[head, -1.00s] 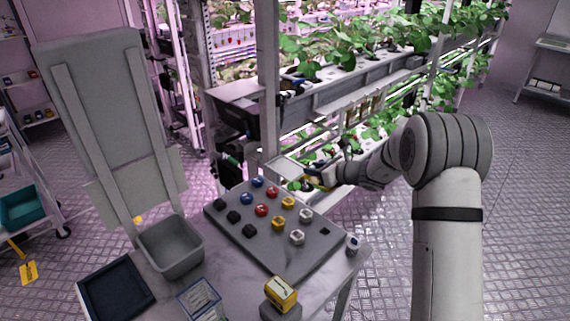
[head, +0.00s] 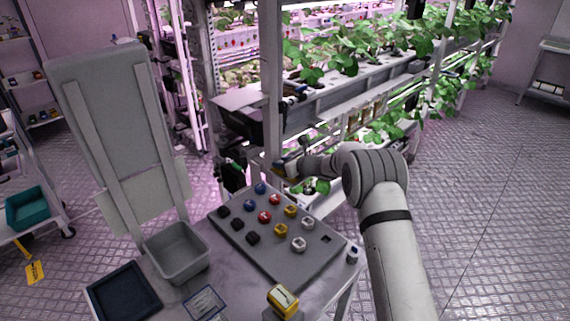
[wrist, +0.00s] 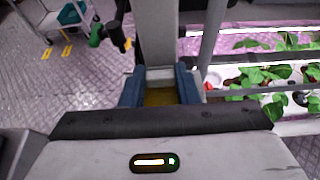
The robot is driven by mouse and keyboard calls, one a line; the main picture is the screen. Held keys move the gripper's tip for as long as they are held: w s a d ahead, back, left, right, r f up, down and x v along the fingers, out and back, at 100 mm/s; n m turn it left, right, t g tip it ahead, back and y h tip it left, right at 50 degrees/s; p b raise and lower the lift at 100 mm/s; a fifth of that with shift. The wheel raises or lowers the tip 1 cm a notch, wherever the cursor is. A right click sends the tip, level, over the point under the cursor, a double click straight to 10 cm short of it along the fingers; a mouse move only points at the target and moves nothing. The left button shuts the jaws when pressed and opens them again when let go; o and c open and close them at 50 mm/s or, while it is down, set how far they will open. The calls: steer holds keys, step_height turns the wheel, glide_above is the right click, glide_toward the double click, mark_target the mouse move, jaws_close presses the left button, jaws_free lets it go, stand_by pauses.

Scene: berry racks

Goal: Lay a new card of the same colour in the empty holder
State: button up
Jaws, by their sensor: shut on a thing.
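My gripper (head: 284,167) is beside the rack's near post in the head view, at the far end of my outstretched arm. In the wrist view, my gripper (wrist: 160,84) has its two blue fingers shut on a yellow thing (wrist: 160,97), of which only a small part shows. I cannot tell its full shape or whether it is a card. A grey upright post stands just beyond the fingers in the wrist view. I cannot pick out an empty card holder in either view.
A grey board (head: 290,258) with several coloured knobs lies on the table, with one square hole. A grey bin (head: 178,253), a dark tray (head: 124,293), a blue-edged clear item (head: 205,301) and a yellow box (head: 283,301) are near. Plants fill the rack (head: 350,85).

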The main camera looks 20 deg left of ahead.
steer(key=shift+f, duration=0.25)
steer(key=shift+f, duration=0.1)
steer(key=o, duration=0.9)
steer(key=shift+o, duration=0.2)
steer(key=shift+d+r, duration=0.15)
steer(key=shift+r, duration=0.05)
steer(key=b+v, duration=0.1)
steer(key=v, duration=1.1)
steer(key=shift+b, duration=0.35)
